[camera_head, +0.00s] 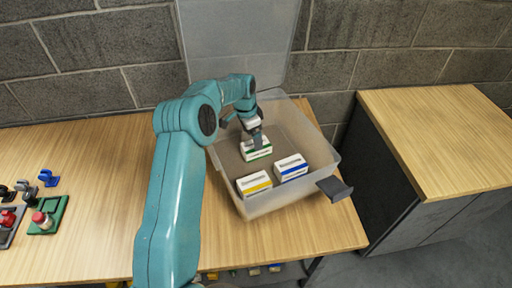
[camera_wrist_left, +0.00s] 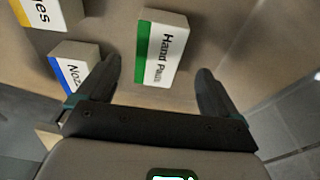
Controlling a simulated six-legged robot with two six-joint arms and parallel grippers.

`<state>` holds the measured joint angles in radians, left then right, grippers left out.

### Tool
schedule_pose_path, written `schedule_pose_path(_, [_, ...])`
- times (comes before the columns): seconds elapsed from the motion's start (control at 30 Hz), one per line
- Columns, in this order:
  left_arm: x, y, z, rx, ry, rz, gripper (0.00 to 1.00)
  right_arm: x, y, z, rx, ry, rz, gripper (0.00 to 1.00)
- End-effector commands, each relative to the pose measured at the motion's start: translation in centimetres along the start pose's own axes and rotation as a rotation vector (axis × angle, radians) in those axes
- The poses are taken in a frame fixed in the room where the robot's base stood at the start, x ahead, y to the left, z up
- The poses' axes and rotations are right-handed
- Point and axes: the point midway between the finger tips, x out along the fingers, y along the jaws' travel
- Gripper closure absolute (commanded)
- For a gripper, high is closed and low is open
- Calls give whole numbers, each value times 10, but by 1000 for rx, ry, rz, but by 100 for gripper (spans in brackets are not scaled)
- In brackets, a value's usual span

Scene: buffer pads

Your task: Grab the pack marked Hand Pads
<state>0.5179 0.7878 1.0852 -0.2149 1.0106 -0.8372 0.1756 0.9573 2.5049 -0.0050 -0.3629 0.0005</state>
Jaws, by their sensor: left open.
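The Hand Pads pack (camera_head: 256,150) is a white box with a green band, lying in the translucent bin (camera_head: 318,152) on the table. In the left wrist view the Hand Pads pack (camera_wrist_left: 163,50) shows its label, just ahead of and between the fingers. My left gripper (camera_head: 257,138) is right above the pack in the head view. In the wrist view my left gripper (camera_wrist_left: 160,82) is open, one finger on each side of the pack's near end, with gaps on both sides. My right gripper is not in view.
A white pack with a blue band (camera_head: 291,167) and one with a yellow band (camera_head: 254,184) lie in the bin's front part. The bin's raised lid (camera_head: 238,45) stands behind. Small coloured items (camera_head: 48,215) sit at the table's left. A cabinet (camera_head: 440,140) stands right.

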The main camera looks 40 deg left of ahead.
Motion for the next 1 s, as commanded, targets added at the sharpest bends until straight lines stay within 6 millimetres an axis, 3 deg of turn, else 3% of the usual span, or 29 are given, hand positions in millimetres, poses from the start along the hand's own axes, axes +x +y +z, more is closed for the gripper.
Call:
schedule_pose_path(0.27, [26, -1, -2, 0, 0, 1, 6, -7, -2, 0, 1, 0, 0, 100])
schedule_pose_path(0.53, [66, -3, -5, -1, 0, 1, 6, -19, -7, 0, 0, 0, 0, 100])
schedule_pose_path(0.8, [72, -4, -6, 0, 1, -1, 6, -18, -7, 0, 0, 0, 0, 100])
schedule_pose_path(0.83, [72, -4, -6, 0, 1, -1, 10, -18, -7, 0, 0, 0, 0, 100])
schedule_pose_path(0.87, [72, -4, -6, 0, 1, -1, 19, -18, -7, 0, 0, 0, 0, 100])
schedule_pose_path(1.0, [72, -3, -6, 0, 1, -1, 65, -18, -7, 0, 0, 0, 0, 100])
